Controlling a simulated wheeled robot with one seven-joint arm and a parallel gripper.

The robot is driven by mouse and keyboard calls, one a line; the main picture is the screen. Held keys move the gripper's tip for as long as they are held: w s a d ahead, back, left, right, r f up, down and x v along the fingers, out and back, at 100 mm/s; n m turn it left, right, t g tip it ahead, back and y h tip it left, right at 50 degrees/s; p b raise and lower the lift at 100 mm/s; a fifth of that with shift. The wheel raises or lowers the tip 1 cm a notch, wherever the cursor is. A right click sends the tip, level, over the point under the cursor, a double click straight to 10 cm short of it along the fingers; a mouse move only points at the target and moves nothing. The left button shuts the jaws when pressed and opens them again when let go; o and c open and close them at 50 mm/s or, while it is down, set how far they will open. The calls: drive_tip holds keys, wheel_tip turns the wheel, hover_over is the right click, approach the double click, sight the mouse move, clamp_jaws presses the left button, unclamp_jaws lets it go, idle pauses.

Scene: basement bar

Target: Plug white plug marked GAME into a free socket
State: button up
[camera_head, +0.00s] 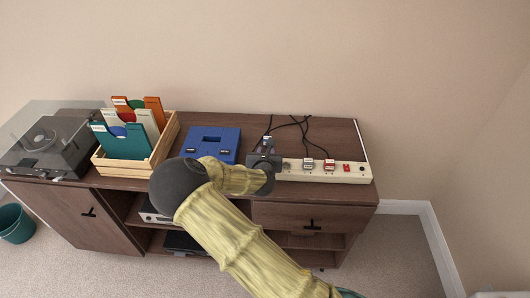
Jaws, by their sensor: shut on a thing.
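A cream power strip (354,178) lies along the right part of the cabinet top. Two plugs sit in it, one whitish (308,163) and one with a reddish mark (329,164). My gripper (266,158) is at the left end of the strip and hides that end. It is shut on a small white plug (267,140), mostly hidden by the jaws, with a black cord behind it. The GAME marking cannot be read. I cannot tell whether the held plug touches the strip.
A blue game console (212,142) stands left of my gripper. Left of it are a wooden crate (168,142) of record sleeves and a turntable (50,143). Black cords (300,124) lie behind the strip. The wooden cabinet top (335,133) is bare at the back right.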

drive_tip(key=shift+f, duration=0.3)
idle(0.4)
idle(0.3)
drive_tip(key=o, duration=1.1)
drive_tip(key=shift+c, duration=0.2)
drive_tip(key=shift+s, duration=0.1)
drive_tip(key=v, duration=1.7)
